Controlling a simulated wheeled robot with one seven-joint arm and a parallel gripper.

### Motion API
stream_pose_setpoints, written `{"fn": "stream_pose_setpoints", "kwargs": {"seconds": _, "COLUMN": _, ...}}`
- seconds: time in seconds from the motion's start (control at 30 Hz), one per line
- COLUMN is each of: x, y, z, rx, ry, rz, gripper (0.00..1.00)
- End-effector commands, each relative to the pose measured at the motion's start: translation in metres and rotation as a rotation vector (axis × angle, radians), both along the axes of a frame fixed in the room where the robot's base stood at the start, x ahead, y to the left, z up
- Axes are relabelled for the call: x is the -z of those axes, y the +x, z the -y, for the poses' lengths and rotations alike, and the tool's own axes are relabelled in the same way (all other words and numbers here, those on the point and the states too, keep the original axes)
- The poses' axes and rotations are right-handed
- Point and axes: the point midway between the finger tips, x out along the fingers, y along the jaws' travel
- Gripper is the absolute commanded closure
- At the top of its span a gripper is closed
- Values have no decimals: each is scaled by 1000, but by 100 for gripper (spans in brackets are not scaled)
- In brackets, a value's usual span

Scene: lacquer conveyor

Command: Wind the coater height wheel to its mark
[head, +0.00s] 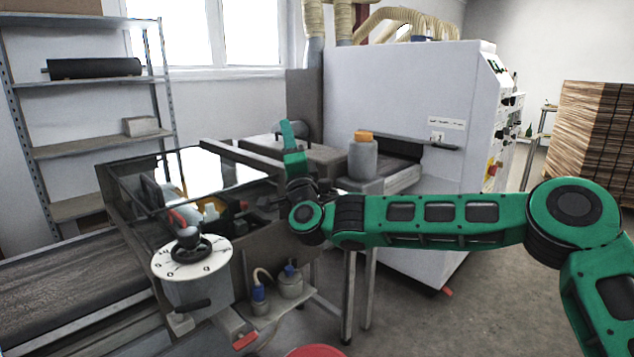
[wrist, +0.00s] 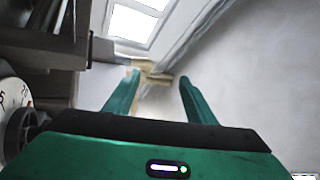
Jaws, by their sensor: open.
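The coater height wheel (head: 190,250) is a small black handwheel on a round white dial (head: 215,262) with black figures. It sits on a grey housing at the front of the coater. A red part (head: 177,219) stands by the wheel. I cannot make out which figure is the mark. My gripper (head: 288,130) is raised to the right of the wheel and behind it, well apart from it. In the wrist view its two green fingers (wrist: 157,88) are spread with nothing between them. A white dial edge (wrist: 12,92) and a dark round part (wrist: 20,128) show at the left there.
The open coater frame (head: 150,172) lies behind the dial. A grey canister with an orange cap (head: 363,160) stands right of my gripper. Blue-capped containers (head: 290,282) sit on a low shelf. A large white machine (head: 410,110) stands behind my arm. A conveyor (head: 70,285) runs at left.

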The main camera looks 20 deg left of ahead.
Motion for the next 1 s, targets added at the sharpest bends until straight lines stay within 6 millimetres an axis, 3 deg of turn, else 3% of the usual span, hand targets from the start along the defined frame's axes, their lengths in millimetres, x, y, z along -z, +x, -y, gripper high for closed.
{"fn": "stream_pose_setpoints", "kwargs": {"seconds": 0.2, "x": 44, "y": 11, "z": 35, "rx": 28, "ry": -569, "rz": 347, "gripper": 50}}
{"fn": "stream_pose_setpoints", "kwargs": {"seconds": 0.4, "x": 81, "y": 20, "z": 69, "rx": 30, "ry": -873, "rz": 537, "gripper": 50}}
{"fn": "stream_pose_setpoints", "kwargs": {"seconds": 0.73, "x": 113, "y": 27, "z": 107, "rx": 20, "ry": -1103, "rz": 681, "gripper": 50}}
{"fn": "stream_pose_setpoints", "kwargs": {"seconds": 1.0, "x": 123, "y": 21, "z": 108, "rx": 0, "ry": -1174, "rz": 745, "gripper": 50}}
